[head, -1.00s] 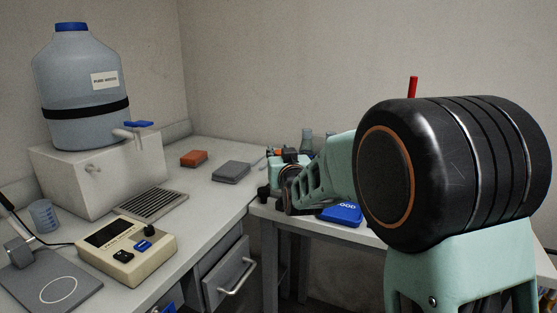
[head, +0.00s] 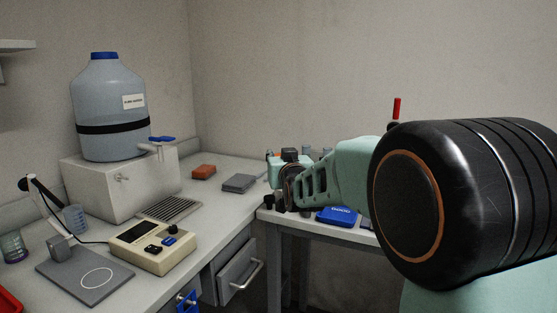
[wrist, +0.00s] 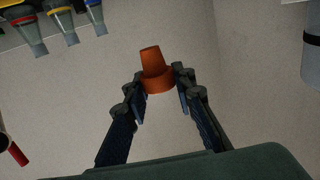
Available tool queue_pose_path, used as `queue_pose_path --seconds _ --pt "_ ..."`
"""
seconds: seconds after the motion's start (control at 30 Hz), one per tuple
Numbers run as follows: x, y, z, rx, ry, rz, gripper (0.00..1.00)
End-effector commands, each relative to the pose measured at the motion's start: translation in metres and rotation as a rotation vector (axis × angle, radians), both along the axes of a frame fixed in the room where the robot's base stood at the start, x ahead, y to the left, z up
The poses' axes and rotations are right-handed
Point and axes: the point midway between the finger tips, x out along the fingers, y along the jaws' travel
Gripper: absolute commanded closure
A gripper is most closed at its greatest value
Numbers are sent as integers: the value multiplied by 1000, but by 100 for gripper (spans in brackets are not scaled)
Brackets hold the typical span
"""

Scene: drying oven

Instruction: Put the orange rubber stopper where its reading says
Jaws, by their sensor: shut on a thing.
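The orange rubber stopper (wrist: 153,72) is a tapered plug with a wider base, held between the fingertips of my gripper (wrist: 158,88) in the wrist view. My gripper is shut on its wide base, with the narrow end pointing away. In the head view my arm reaches over the back table, and its own links mostly hide the gripper and the stopper. A meter (head: 153,246) with a dark display stands on the left bench, with a probe on an arm (head: 40,203) and a grey plate with a white ring (head: 84,274) beside it. The display shows no readable value.
A large water bottle (head: 112,110) stands on a white box (head: 115,192). An orange block (head: 204,172) and a grey block (head: 239,184) lie on the bench. A blue tray marked GOOD (head: 337,215) is on the back table. A drawer (head: 239,280) is partly open.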

Motion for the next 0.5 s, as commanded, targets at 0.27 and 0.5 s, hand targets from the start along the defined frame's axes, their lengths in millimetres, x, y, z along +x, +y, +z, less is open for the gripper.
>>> queue_pose_path --seconds 0.27,0.5 --pt "-6 -38 -43 -7 8 -49 96" --pt "-47 -117 -130 -12 7 -145 96"
